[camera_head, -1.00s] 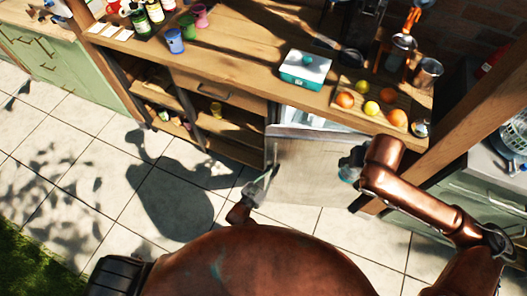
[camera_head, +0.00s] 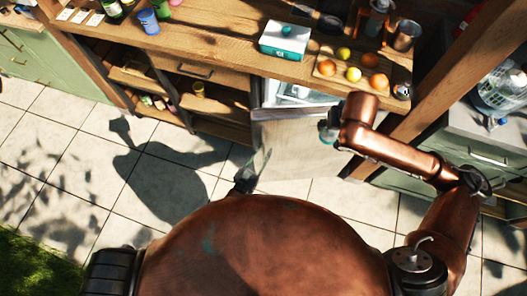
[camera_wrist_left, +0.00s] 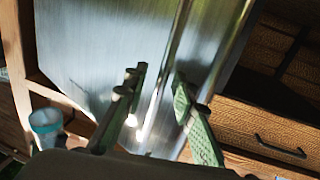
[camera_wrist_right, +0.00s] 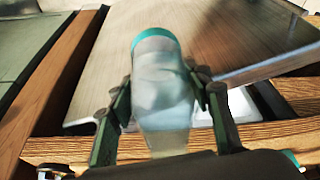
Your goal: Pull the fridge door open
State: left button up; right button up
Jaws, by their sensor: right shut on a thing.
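The fridge door (camera_head: 290,150) is a brushed-metal panel under the counter. It stands ajar, with the pale fridge interior (camera_head: 292,91) showing above its top edge. In the left wrist view the door (camera_wrist_left: 90,50) fills the upper left, with a long metal bar (camera_wrist_left: 178,35) along it. My left gripper (camera_head: 262,163) is at the door's left edge. Its green fingers (camera_wrist_left: 158,85) are apart, with the bar showing between them; contact is unclear. My right gripper (camera_wrist_right: 160,105) is shut on a clear glass with a teal band (camera_wrist_right: 158,70), held near the door's right side (camera_head: 328,130).
The wooden counter (camera_head: 220,45) carries a teal-and-white box (camera_head: 285,40), a board with fruit and several cups. A drawer (camera_head: 198,73) and open shelves lie left of the fridge. A wooden post (camera_head: 440,80) stands at right. The tiled floor is open at left.

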pick_arm(q)
jog(key=shift+s, duration=0.1)
jog(key=v, duration=1.1)
jog(key=shift+s+a, duration=0.2)
jog(key=shift+s, duration=0.15)
